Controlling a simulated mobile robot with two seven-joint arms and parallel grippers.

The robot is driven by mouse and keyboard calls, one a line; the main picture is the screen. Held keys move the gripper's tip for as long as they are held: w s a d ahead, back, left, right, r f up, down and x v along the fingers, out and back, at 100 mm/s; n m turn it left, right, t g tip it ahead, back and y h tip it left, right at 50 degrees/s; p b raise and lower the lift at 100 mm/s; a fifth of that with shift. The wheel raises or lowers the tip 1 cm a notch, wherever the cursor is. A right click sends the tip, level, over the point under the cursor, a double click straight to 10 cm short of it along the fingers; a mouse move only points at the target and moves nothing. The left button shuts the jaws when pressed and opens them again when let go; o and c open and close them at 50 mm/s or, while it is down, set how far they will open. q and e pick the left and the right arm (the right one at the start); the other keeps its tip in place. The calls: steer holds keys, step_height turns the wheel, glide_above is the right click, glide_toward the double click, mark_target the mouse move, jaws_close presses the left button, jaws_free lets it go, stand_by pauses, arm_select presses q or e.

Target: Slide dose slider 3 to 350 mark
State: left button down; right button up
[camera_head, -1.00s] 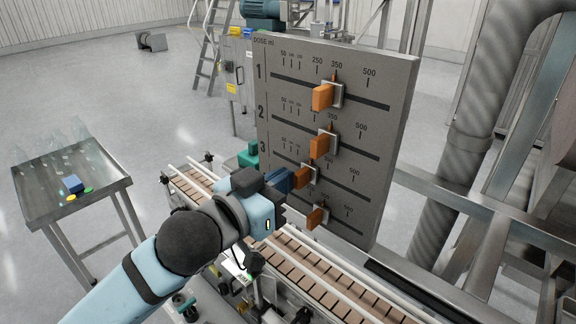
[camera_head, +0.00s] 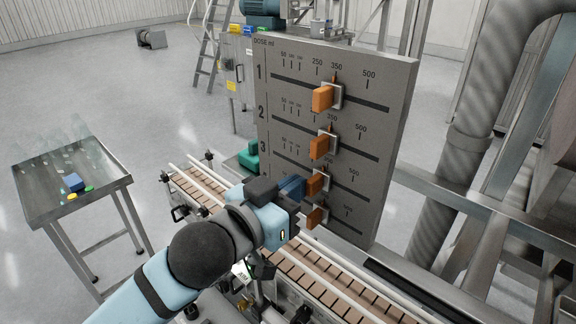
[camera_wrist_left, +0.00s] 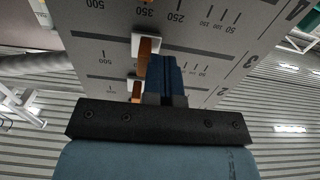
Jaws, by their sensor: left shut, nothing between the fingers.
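The grey dose panel (camera_head: 385,120) carries several rows of sliders with orange knobs. Dose slider 3 (camera_head: 315,186) is the third knob from the top, near the 350 region of its scale; its exact reading is too small to tell. My left gripper (camera_head: 293,187) is shut and empty, at the left side of that knob. In the left wrist view, which shows the panel upside down, the shut blue fingers (camera_wrist_left: 166,78) lie right beside the orange knob (camera_wrist_left: 148,50) and appear to touch it. The fingers hide part of the row 3 scale. My right gripper is not in view.
The slider 2 knob (camera_head: 319,147) is just above and the slider 4 knob (camera_head: 315,217) just below, close to my gripper. A conveyor (camera_head: 300,262) runs under the panel. A metal table (camera_head: 110,178) with glassware and a blue block stands at left.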

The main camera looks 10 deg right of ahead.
arm_select(q)
steer(key=shift+w+a+p, duration=0.35)
steer(key=shift+w+a, duration=0.05)
steer(key=shift+w, duration=0.15)
steer(key=p+v, duration=0.2)
steer(key=v, duration=0.6)
stand_by(0.4)
